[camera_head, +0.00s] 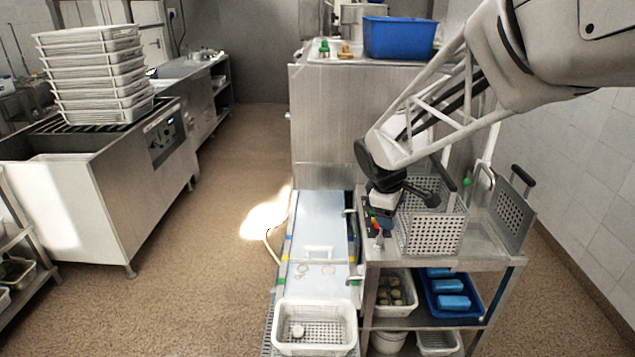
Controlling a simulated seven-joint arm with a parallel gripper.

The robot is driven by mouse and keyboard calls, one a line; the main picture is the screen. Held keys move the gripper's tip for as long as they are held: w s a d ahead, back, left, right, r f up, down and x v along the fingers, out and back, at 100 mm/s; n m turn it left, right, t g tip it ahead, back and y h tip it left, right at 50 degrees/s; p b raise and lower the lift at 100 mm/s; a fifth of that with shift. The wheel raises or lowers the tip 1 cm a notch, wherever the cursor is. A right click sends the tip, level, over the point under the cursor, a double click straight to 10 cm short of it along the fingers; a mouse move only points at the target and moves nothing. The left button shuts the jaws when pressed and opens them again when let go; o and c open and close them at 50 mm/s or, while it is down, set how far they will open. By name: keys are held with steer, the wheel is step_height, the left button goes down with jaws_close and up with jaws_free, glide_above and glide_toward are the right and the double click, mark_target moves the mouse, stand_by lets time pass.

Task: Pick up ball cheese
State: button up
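A small round white ball (298,331), which looks like a ball cheese, lies in the left part of a white perforated basket (330,349) at the bottom of the view. Several round pale-green balls (393,289) lie in a white bin on the cart's lower shelf; I cannot tell whether they are cheese. My gripper (379,238) hangs over the left side of the steel cart top, beside a tall perforated basket (436,232). It is well above and to the right of the white ball. Its fingers are too small and dark to tell open from shut.
A blue bin with blue blocks (447,303) shares the cart's lower shelf. A perforated plate with a black handle (512,213) stands at the cart's right. A pale conveyor (318,235) runs behind the white basket. Stacked white baskets (100,105) stand far left. The brown floor is clear.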

steer(key=w+a+f+n, duration=0.2)
steer(key=w+f+n, duration=0.15)
steer(key=w, duration=0.25)
steer(key=w+a+f+n, duration=0.2)
steer(key=w+a+f, duration=0.15)
steer(key=w, duration=0.25)
steer(key=n+t, duration=0.2)
steer(key=n, duration=1.7)
glide_above(301, 268)
steer(key=s, duration=0.2)
step_height(301, 268, down, 42)
steer(key=shift+s+a+f, duration=0.1)
steer(key=shift+a+f, duration=0.2)
steer(key=shift+f, duration=0.25)
steer(key=shift+x, duration=1.3)
steer(key=shift+x, duration=2.6)
